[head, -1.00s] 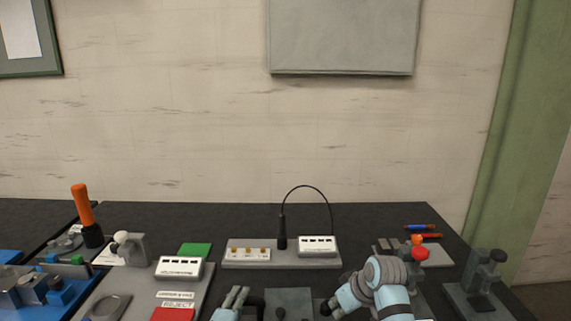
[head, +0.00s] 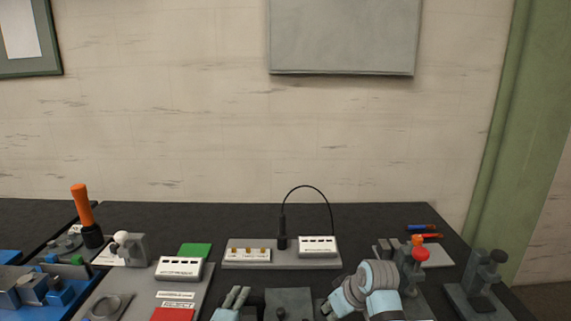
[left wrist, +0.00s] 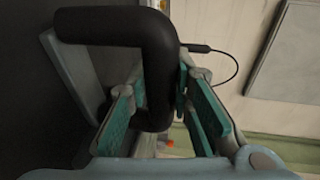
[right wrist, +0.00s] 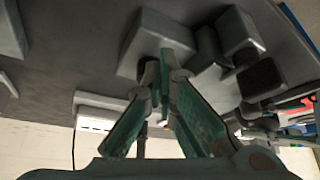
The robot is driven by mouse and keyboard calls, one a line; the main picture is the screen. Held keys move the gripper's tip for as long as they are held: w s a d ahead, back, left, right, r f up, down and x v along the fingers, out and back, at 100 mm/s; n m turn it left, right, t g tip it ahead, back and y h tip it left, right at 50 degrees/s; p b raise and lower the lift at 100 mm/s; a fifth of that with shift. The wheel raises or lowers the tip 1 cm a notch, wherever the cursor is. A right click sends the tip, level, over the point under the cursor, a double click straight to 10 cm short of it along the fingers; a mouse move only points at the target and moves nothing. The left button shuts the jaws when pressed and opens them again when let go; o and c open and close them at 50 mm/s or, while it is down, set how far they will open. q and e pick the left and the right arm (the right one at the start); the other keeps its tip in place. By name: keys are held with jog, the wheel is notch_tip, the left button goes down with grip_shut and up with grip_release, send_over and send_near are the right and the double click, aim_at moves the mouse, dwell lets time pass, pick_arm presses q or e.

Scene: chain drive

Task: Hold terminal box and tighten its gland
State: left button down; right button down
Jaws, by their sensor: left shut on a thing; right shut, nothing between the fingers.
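My left gripper (head: 237,297) is at the bottom of the head view, beside a grey upright box (head: 289,302) that looks like the terminal box. In the left wrist view its teal-padded fingers are shut on a thick black bent handle (left wrist: 158,65), with a grey panel (left wrist: 85,70) behind it. My right gripper (right wrist: 163,85) is shut and empty, its fingertips close to a grey block (right wrist: 155,40). A small dark part (right wrist: 148,75), possibly the gland, shows by the fingertips; I cannot tell whether they touch it. The box's lower part is cut off in the head view.
A grey base (head: 282,261) with white blocks and a looped black cable stands behind. A red-topped post (head: 420,254) is behind my right arm, and a dark clamp stand (head: 490,268) is at the far right. A green pad (head: 194,250) and red pad (head: 172,314) lie left.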

jog(key=shift+s, duration=0.1)
jog(key=shift+s+d+r, duration=0.1)
jog(key=shift+s, duration=0.2)
notch_tip(320, 180, up, 6)
jog(key=shift+f, duration=0.1)
jog(key=shift+w+d+f, duration=0.25)
jog(key=shift+d+f, duration=0.1)
jog(key=shift+f, duration=0.65)
jog(key=shift+w+d+f, duration=0.3)
jog(key=shift+d+f, duration=0.05)
jog(key=shift+f, duration=0.65)
jog(key=shift+w+d+f, duration=0.25)
jog(key=shift+d+f, duration=0.1)
jog(key=shift+f, duration=0.65)
jog(key=shift+w+a, duration=0.1)
jog(key=shift+a, duration=0.15)
jog(key=shift+s+a, duration=0.3)
jog(key=shift+a, duration=0.05)
